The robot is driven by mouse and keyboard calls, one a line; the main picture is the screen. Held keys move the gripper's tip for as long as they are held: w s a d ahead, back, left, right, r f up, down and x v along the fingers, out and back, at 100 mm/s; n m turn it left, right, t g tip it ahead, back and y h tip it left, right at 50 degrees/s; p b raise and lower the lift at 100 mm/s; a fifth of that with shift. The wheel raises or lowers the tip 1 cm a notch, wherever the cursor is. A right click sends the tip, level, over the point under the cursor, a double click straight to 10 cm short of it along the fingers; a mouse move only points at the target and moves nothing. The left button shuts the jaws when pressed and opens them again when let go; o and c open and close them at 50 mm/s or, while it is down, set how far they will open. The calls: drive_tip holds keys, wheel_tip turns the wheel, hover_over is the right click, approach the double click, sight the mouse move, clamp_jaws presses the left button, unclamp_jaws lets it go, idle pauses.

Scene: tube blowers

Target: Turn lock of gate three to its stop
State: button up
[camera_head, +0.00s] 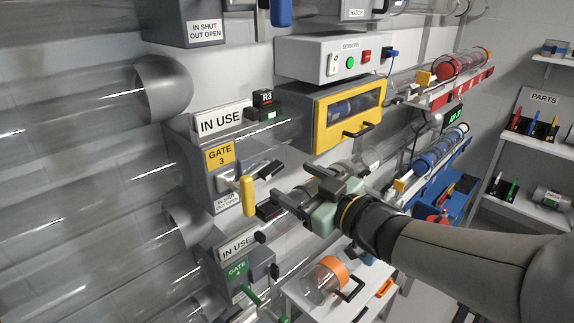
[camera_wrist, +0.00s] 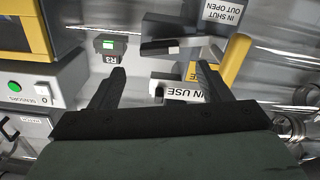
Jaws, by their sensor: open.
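Gate three is a grey box (camera_head: 222,185) on the wall with a yellow "GATE 3" label (camera_head: 219,157). A yellow handle (camera_head: 247,195) stands out from its front; it also shows in the wrist view (camera_wrist: 235,62). A black lever-like piece (camera_head: 271,171), possibly the lock, sits beside the handle; a dark bar (camera_wrist: 180,47) ahead of the fingers in the wrist view may be the same piece. My gripper (camera_head: 291,180) is open and empty, just right of the gate, its fingers (camera_wrist: 160,85) spread and pointing at it. Contact is not visible.
An "IN USE" sign (camera_head: 220,122) and a black R3 unit (camera_head: 263,105) sit above the gate. Gate four (camera_head: 238,272) is below. A yellow-framed box (camera_head: 348,115) is up and right. Clear tubes (camera_head: 90,180) run along the left wall.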

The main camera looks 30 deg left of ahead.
sight(275, 170)
drive_tip(key=p+x, duration=0.1)
drive_tip(key=x, duration=0.5)
drive_tip(key=shift+a, duration=0.1)
